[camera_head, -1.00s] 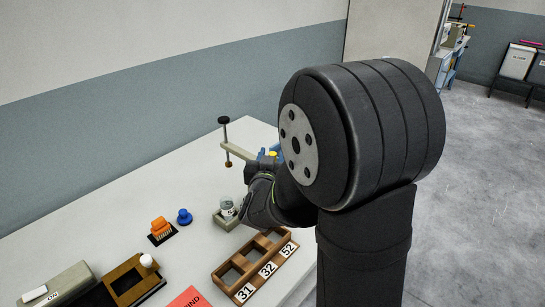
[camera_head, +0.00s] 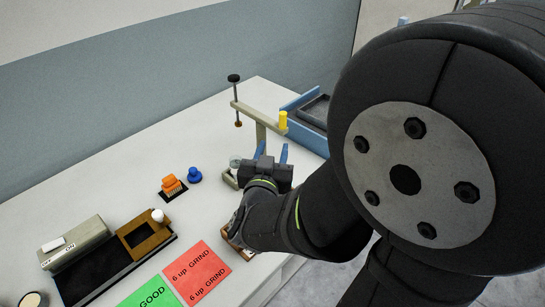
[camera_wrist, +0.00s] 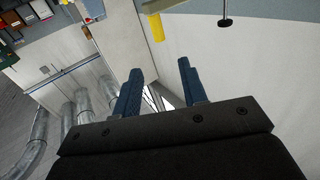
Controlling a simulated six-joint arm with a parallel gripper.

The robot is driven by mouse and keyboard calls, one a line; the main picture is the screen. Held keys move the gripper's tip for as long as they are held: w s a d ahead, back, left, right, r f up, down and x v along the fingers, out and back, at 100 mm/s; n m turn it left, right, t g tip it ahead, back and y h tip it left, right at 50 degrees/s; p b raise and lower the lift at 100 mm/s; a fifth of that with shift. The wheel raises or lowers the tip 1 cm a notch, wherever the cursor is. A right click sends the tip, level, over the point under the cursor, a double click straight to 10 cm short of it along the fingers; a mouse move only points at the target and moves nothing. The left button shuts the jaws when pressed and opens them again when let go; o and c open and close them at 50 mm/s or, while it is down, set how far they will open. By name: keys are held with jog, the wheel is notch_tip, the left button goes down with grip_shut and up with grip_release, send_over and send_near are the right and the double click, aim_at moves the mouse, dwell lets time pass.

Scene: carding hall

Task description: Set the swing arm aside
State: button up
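The swing arm (camera_head: 255,113) is a beige bar at the back of the bench. A black-knobbed screw with an orange-brown foot hangs at its left end, and a yellow peg (camera_head: 283,121) stands at its right end. A beige post shows beneath it. My gripper (camera_head: 271,150) is open, its blue fingers apart, just below and in front of the peg end. In the wrist view my gripper (camera_wrist: 160,68) is empty. The yellow peg (camera_wrist: 155,27) lies beyond the gap between the fingertips, and the black knob (camera_wrist: 225,22) is at upper right. I see no contact with the swing arm.
A small grey holder with a cup (camera_head: 235,163) is partly hidden by my gripper. A blue tray (camera_head: 310,108) stands right of the swing arm. An orange brush (camera_head: 171,184), a blue knob (camera_head: 195,175), a switch box (camera_head: 75,243) and coloured cards (camera_head: 198,272) lie nearer.

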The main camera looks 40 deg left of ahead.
aim_at(282, 118)
jog(key=shift+v, duration=1.35)
jog(key=shift+w+a, duration=0.1)
jog(key=x, duration=1.7)
jog(key=shift+w, duration=0.1)
jog(key=v, duration=1.8)
jog(key=d+x, duration=0.1)
jog(key=x, duration=2)
jog(key=shift+w, duration=0.35)
jog(key=shift+o, duration=0.3)
jog(key=shift+d, duration=0.1)
